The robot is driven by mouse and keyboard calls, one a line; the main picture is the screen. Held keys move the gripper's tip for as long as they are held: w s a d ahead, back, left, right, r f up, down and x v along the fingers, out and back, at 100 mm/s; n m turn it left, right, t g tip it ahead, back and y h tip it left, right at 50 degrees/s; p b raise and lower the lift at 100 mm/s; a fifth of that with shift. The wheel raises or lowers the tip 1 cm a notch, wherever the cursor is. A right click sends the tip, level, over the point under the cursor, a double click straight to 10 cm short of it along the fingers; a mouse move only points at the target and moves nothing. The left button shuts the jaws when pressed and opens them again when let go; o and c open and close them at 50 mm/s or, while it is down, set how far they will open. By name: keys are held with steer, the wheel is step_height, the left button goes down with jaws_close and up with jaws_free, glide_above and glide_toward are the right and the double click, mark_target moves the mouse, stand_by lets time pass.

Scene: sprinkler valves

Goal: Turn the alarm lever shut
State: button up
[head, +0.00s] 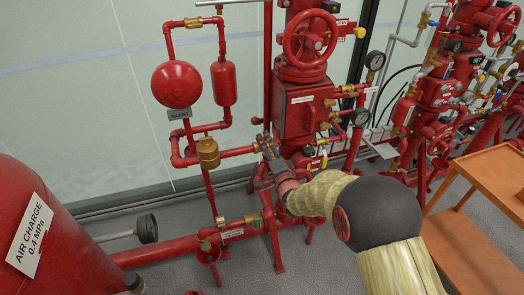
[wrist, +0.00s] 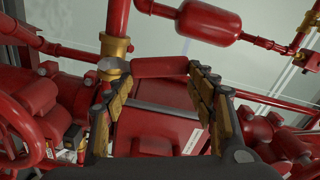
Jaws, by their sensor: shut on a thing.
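The alarm lever is the red handle (wrist: 160,67) in the wrist view. It comes off a brass valve fitting (wrist: 114,66) on a red pipe and lies roughly across the picture. My gripper (wrist: 152,74) has one finger on each side of it, closed on the handle. In the head view my gripper (head: 268,150) is at the pipework just left of the red valve body (head: 301,112). There the fingers and my wrist hide the lever, so I cannot tell its angle from that view.
A red alarm bell (head: 176,84) with a SILENT tag (head: 179,114) hangs upper left. A brass fitting (head: 208,152) sits left of my gripper. A red handwheel (head: 310,37) is above. A red tank (head: 62,245) stands lower left and an orange cart (head: 484,178) right.

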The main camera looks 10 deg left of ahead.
steer(key=shift+w+d+f+m, duration=0.3)
steer(key=shift+d+m, duration=0.2)
steer(key=shift+m, duration=0.35)
steer(key=shift+w+d+f+m, duration=0.15)
steer(key=shift+d+f+m, duration=0.25)
steer(key=shift+m, duration=0.45)
steer(key=shift+r, duration=0.1)
steer(key=o, duration=1.5)
steer(key=shift+o, duration=0.9)
steer(key=shift+w+r, duration=0.1)
steer(key=shift+r, duration=0.3)
steer(key=v, duration=1.2)
steer(key=shift+c, duration=0.3)
